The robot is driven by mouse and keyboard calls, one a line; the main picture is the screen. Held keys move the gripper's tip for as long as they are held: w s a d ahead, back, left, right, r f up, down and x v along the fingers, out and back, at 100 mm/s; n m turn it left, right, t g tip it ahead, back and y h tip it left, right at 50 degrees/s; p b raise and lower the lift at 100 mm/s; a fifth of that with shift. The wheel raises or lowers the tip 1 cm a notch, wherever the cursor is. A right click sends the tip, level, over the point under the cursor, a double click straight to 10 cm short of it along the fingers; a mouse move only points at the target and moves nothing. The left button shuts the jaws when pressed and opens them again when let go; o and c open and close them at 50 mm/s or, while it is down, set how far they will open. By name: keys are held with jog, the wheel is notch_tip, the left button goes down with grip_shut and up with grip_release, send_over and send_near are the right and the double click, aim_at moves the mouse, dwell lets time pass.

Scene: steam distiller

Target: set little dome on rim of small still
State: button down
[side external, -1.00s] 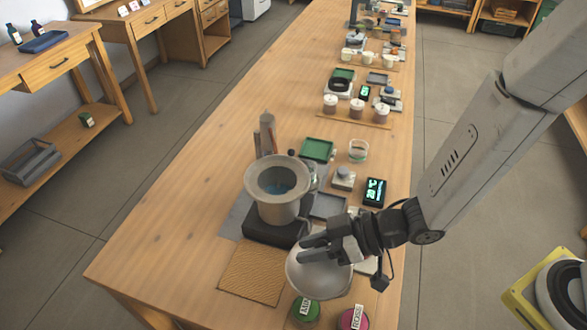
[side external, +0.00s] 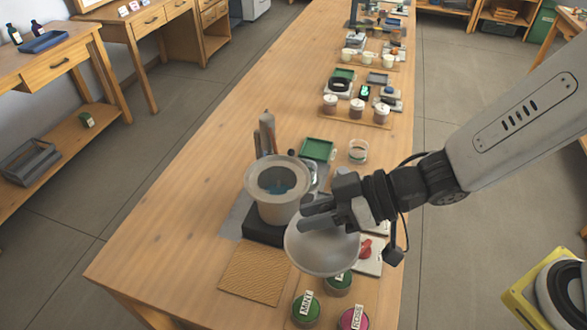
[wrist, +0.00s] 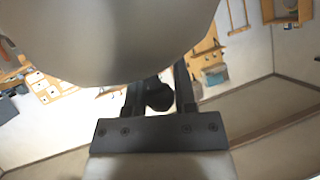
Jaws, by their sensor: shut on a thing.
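The little dome (side external: 322,253) is a pale grey bowl-shaped piece in the side external view. My gripper (side external: 318,213) is shut on it at its upper part and holds it above the table, in front and to the right of the still. In the wrist view the dome (wrist: 130,35) fills the top, and a dark round knob (wrist: 158,95) shows between my fingers. The small still (side external: 274,207) is a grey pot with a wide flared rim, standing upright on a black base. Its mouth is open, with something blue inside. The dome looks close to the still's right side; whether they touch cannot be told.
A woven tan mat (side external: 254,274) lies in front of the still. Green-lidded jars (side external: 306,308) and a pink-lidded jar (side external: 353,318) stand at the near edge. A green tray (side external: 317,149) and a glass dish (side external: 358,151) sit behind. The table's left side is clear.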

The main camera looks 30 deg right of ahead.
jog(key=shift+r, duration=1.6)
jog(key=w+d+m+t+h, duration=0.3)
jog(key=w+m+t+h, duration=0.25)
jog(key=w, duration=1.65)
jog(key=shift+m+g+y, duration=0.25)
jog(key=shift+g+y, duration=0.1)
jog(key=shift+y, duration=0.2)
jog(key=shift+w+f, duration=0.15)
jog(key=shift+f, duration=1.1)
jog(key=shift+w+f, duration=0.1)
jog(key=shift+f, duration=1.15)
jog(key=shift+f, duration=0.1)
jog(key=shift+f, duration=2.65)
jog(key=shift+f, duration=0.2)
